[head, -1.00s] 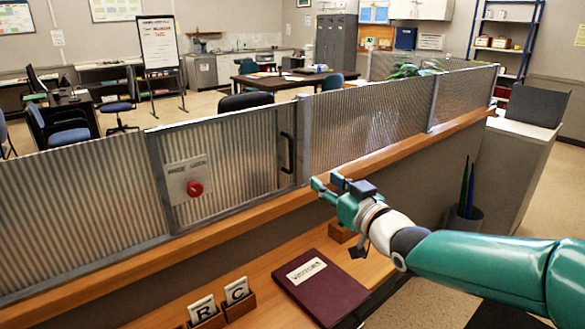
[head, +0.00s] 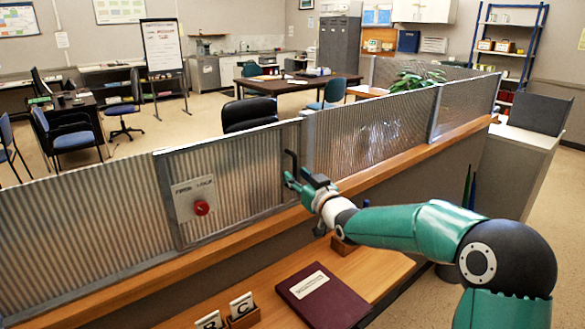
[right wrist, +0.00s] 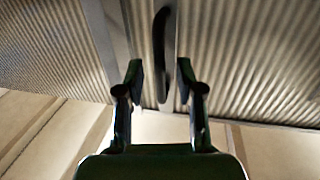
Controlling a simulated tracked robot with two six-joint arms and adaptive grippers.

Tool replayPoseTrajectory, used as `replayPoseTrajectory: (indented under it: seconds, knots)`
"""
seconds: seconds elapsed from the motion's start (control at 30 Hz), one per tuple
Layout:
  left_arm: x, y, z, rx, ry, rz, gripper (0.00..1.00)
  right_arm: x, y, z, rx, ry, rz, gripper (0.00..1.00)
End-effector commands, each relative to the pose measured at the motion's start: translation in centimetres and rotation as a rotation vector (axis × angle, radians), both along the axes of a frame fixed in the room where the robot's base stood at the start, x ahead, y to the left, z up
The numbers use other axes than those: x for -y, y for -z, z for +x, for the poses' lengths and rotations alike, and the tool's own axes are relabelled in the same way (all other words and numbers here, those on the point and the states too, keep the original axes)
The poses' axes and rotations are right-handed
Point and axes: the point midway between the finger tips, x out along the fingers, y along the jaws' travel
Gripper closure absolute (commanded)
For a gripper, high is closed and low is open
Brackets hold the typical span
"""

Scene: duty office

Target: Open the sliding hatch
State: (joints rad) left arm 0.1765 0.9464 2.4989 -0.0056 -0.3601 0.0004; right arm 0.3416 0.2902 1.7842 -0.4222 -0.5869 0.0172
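The sliding hatch (head: 245,180) is a corrugated translucent panel in a grey frame; its right edge meets the post beside it. A label plate with a red knob (head: 201,208) is on its left part. The black upright handle (head: 290,162) is near its right edge. My right gripper (head: 288,180) is at the handle's lower part. In the right wrist view, the handle (right wrist: 160,45) shows between the two open fingers of my right gripper (right wrist: 160,72), with gaps to both sides. I cannot tell whether the fingertips reach past it. My left gripper is not in view.
A wooden ledge (head: 400,163) runs below the panels. On the lower counter lie a maroon book (head: 322,298) and lettered cards in wooden holders (head: 242,308). A fixed corrugated panel (head: 370,133) continues to the right. An office with desks and chairs lies behind.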

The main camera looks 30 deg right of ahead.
Motion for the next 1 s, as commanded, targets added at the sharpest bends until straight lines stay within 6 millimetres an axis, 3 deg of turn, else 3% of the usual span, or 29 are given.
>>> replayPoseTrajectory:
  seconds: [0.2,0.53,0.77,1.0]
  knots:
    - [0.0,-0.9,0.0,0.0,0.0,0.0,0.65,0.2,-0.1,1.9,0.0,0.0,0.0,0.63]
    - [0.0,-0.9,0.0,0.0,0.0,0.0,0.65,0.3,0.0,2.1,0.001,0.0,0.0,0.63]
    - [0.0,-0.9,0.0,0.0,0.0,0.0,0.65,0.3,0.0,2.1,0.0,0.001,0.0,1.0]
    - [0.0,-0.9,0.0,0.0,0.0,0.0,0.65,0.3,0.0,2.0,0.0,0.001,0.0,1.0]
